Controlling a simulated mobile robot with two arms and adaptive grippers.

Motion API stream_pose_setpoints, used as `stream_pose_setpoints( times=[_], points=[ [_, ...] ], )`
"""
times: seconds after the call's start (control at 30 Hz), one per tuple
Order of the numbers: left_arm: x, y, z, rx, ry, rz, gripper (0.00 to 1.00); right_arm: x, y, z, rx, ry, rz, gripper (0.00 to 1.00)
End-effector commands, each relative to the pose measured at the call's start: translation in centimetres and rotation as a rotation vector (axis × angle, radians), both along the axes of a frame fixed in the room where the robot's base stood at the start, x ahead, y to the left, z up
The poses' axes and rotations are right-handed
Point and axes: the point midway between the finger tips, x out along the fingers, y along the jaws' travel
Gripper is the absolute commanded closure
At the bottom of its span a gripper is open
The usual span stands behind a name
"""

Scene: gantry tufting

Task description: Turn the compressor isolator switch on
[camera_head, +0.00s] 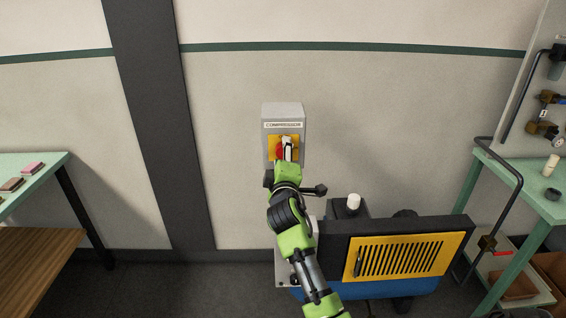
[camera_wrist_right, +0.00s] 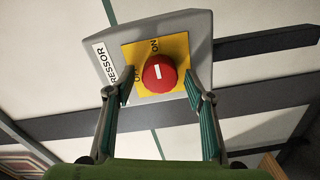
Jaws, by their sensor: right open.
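The compressor isolator switch is a grey box (camera_head: 284,110) on the wall, labelled COMPRESSOR. Its yellow plate (camera_wrist_right: 132,57) carries ON and OFF lettering, the OFF partly hidden by a finger. A round red knob (camera_wrist_right: 159,73) with a short white mark sits on the plate; I cannot tell which label the mark points to. In the head view the knob (camera_head: 280,151) is partly covered by my right gripper (camera_head: 287,156). In the wrist view my right gripper (camera_wrist_right: 159,90) is open, one finger on each side of the knob; contact is unclear. My left gripper is not in view.
The compressor (camera_head: 403,258), with a yellow slatted panel, stands on the floor right of my arm. A green bench (camera_head: 530,185) with pipe fittings is at the right. A green-topped table (camera_head: 45,165) is at the left. The wall around the switch is clear.

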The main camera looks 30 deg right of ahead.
Motion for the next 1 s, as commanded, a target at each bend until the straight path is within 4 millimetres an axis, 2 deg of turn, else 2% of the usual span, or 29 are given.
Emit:
stream_pose_setpoints(
  times=[0.17,0.4,0.6,0.77,1.0],
  points=[
    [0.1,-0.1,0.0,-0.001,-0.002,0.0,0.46,-2.0,1.3,-0.2,0.001,0.001,0.002,0.51],
    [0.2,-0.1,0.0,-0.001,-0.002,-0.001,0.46,-6.3,3.9,-0.2,0.004,0.002,0.001,0.51],
    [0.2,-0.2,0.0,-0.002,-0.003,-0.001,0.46,-9.0,5.5,-0.2,0.002,0.002,0.001,0.51],
    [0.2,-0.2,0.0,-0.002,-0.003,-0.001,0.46,-9.8,6.1,-0.1,0.002,0.002,0.001,0.51],
    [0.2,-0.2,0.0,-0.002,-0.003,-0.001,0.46,-9.9,6.1,-0.1,0.002,0.001,0.001,0.51]
  ],
)
